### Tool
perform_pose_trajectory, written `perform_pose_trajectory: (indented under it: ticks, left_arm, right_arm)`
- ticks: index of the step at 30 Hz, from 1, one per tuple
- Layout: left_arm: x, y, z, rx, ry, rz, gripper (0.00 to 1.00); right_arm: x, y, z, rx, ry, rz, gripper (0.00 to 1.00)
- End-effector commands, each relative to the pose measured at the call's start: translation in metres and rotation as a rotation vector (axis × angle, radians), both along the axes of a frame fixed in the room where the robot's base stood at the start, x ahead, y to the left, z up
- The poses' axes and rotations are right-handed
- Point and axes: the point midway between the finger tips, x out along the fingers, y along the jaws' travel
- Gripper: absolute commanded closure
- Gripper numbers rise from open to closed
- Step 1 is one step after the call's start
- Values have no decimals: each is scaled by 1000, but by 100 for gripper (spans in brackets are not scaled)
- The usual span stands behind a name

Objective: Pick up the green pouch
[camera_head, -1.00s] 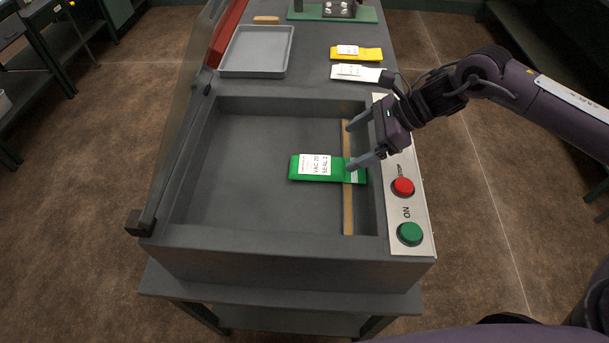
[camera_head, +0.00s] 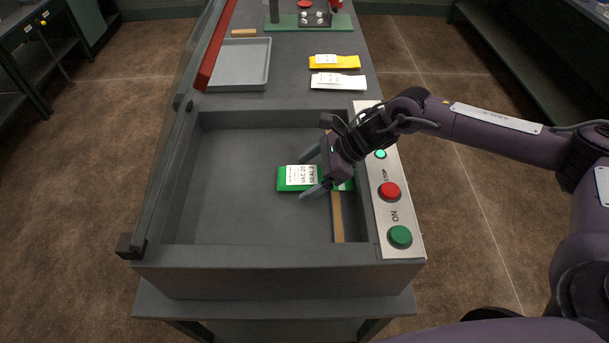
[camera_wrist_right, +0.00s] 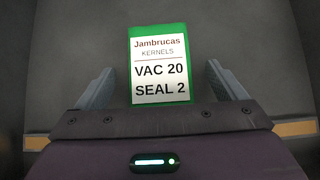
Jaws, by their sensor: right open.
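The green pouch (camera_head: 284,179) lies flat in the grey chamber (camera_head: 225,190), its right end across the tan seal bar (camera_head: 338,215). Its white label shows "VAC 20 SEAL 2". My right gripper (camera_head: 307,174) is open, its fingers reaching over the pouch and hiding part of its right end. In the right wrist view the pouch (camera_wrist_right: 158,35) sits between the two spread fingers (camera_wrist_right: 163,85), with a gap on each side. My left gripper is not in view.
The chamber's panel at right has a red STOP button (camera_head: 389,191) and a green ON button (camera_head: 400,236). A raised lid stands along the left. Behind are a grey tray (camera_head: 240,65), a yellow pouch (camera_head: 345,62) and a white pouch (camera_head: 350,82).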

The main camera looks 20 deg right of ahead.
Motion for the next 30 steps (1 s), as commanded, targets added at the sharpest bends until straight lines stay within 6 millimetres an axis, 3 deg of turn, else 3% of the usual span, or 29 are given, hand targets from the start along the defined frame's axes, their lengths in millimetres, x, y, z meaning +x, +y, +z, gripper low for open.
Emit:
perform_pose_trajectory:
  ticks: [2, 14, 23, 30]
  left_arm:
    - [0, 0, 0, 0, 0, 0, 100]
    - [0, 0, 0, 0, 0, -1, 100]
    - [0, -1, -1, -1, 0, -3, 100]
    - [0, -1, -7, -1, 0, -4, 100]
  right_arm:
    - [0, 0, 0, 0, 0, 0, 12]
    - [0, 0, 1, 1, -1, 1, 64]
    - [1, 0, 5, 1, -3, 1, 64]
    - [1, 0, 31, 1, -6, 1, 64]
